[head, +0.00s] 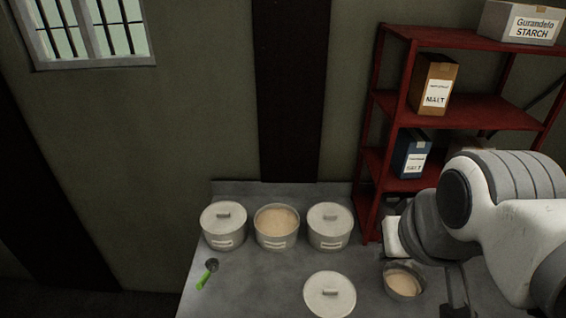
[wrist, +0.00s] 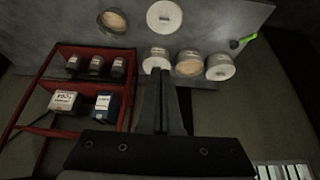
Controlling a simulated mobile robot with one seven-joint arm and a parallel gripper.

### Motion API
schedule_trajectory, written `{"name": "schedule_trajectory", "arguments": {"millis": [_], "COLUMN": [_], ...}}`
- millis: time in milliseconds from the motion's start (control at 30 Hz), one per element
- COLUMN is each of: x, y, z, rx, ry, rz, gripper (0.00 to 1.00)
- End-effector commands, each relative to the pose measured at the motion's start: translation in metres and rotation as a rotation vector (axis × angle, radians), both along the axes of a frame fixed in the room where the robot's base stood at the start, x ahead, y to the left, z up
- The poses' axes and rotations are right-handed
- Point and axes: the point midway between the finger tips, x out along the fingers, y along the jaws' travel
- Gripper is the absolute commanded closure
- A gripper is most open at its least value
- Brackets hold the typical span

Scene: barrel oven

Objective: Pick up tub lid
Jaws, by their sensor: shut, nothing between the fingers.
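A round pale tub lid (head: 330,294) with a bar handle lies flat on the grey table, in front of the tubs. It also shows at the top of the wrist view (wrist: 165,17). Behind it the middle tub (head: 277,228) is uncovered and holds a pale tan filling. The left tub (head: 223,227) and the right tub (head: 329,228) have lids on. My gripper (wrist: 163,73) is shut and empty, apart from the loose lid. In the wrist view its fingertips overlap the picture of the row of tubs.
A metal bowl (head: 402,282) with tan contents stands right of the lid, near my arm. A green-handled scoop (head: 207,273) lies at the left. A red shelf (head: 450,108) with boxes stands at the right back. Table space between scoop and lid is clear.

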Motion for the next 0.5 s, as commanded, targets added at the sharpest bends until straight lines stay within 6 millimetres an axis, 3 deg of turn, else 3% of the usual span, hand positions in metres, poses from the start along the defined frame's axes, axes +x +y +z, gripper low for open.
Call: {"name": "schedule_trajectory", "arguments": {"millis": [133,267,400,500], "x": [0.0,0.002,0.016,0.034], "y": [0.0,0.0,0.001,0.003], "z": [0.0,-0.003,-0.018,-0.037], "rx": [0.0,0.008,0.065,0.132], "ry": [0.0,0.006,0.047,0.1], "rz": [0.0,-0.014,-0.116,-0.257], "gripper": [1.0,0.78,0.53,0.5]}}
